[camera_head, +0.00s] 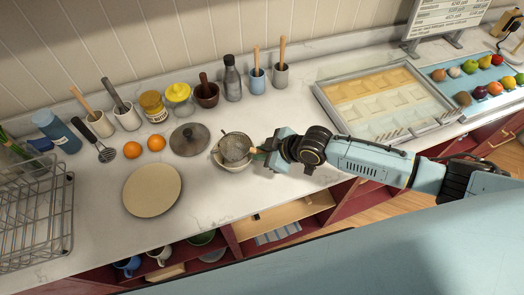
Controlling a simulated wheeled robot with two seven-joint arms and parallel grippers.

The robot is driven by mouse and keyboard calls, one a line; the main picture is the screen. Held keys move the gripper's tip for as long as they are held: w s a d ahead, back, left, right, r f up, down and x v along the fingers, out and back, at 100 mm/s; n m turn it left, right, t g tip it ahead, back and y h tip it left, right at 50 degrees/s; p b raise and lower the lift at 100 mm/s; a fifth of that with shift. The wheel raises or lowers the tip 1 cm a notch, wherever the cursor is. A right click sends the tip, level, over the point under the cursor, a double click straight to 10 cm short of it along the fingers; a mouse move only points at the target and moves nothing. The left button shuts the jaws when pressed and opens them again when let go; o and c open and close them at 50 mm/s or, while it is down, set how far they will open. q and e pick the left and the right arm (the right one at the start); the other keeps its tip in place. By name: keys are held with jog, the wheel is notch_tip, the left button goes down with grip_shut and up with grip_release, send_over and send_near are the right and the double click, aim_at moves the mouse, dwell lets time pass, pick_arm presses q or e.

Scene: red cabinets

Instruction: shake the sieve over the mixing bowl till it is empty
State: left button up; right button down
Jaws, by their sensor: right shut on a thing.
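The sieve (235,147) is a round mesh strainer with a short handle pointing right. It sits directly over the pale mixing bowl (233,165), whose rim shows below and beside it; I cannot tell if they touch. My right gripper (262,150) is at the sieve's right side, shut on its handle. The inside of the sieve looks greyish, and I cannot tell how much is in it. The bowl's inside is mostly hidden by the sieve. My left gripper is out of view.
A dark round lid (189,139) lies just left of the bowl, and a round board (152,190) farther left. Two oranges (156,142) and several jars and crocks line the back. A compartment tray (385,100) stands right, near my arm. A wire rack (35,215) is far left.

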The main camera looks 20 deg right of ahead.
jog(key=shift+s+a+r, duration=0.15)
jog(key=shift+s+r, duration=0.05)
jog(key=shift+s, duration=0.05)
jog(key=shift+w+f, duration=0.1)
notch_tip(320, 180, up, 4)
jog(key=shift+f+p, duration=0.15)
jog(key=shift+p, duration=0.15)
jog(key=shift+r, duration=1.2)
